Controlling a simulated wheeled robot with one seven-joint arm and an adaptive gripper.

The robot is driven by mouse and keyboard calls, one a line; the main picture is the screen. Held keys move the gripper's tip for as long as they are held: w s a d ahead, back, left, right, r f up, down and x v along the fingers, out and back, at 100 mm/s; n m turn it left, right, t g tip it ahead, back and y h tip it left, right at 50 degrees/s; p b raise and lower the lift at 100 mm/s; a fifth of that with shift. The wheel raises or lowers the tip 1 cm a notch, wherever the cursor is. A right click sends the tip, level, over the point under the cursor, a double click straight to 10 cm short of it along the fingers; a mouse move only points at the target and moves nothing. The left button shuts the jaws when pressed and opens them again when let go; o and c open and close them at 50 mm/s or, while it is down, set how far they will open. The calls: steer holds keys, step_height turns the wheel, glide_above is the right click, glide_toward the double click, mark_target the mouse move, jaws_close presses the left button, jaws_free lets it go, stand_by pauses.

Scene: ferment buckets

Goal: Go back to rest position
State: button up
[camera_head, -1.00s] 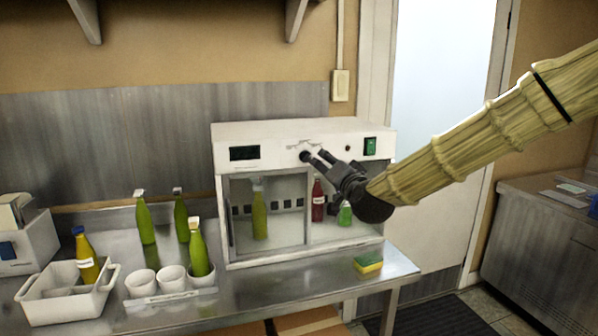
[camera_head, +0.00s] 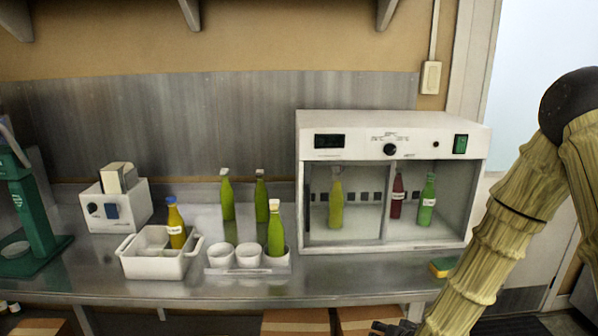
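My gripper (camera_head: 392,328) shows only in part at the bottom edge, below the table's front, at the end of my folded arm on the right. Its fingertips are cut off or too small to read. The white cabinet (camera_head: 393,118) stands on the steel table (camera_head: 330,275), apart from my arm in the picture. Inside it are a yellow-green bottle (camera_head: 336,205), a dark red bottle (camera_head: 397,197) and a green bottle (camera_head: 427,203). The cabinet's black knob (camera_head: 390,150) is in plain view.
A white tub (camera_head: 150,265) holds a yellow bottle (camera_head: 176,230). Beside it are white cups (camera_head: 221,256), one with a green bottle (camera_head: 276,232). Two green bottles stand behind. A sponge (camera_head: 442,267) lies near the table's right end, close to my arm. A green device (camera_head: 32,220) is far left.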

steer(key=s+f+n+g, duration=0.2)
steer(key=s+f+g, duration=0.3)
steer(key=s+f, duration=1.2)
steer(key=s+f+n+g, duration=0.1)
steer(key=s+f+g, duration=0.1)
steer(key=s, duration=0.8)
steer(key=s+f+n+g+h, duration=0.1)
steer(key=s+f, duration=0.3)
steer(key=s, duration=0.6)
steer(key=shift+a+g, duration=0.15)
steer(key=shift+g, duration=0.45)
steer(key=shift+f, duration=0.1)
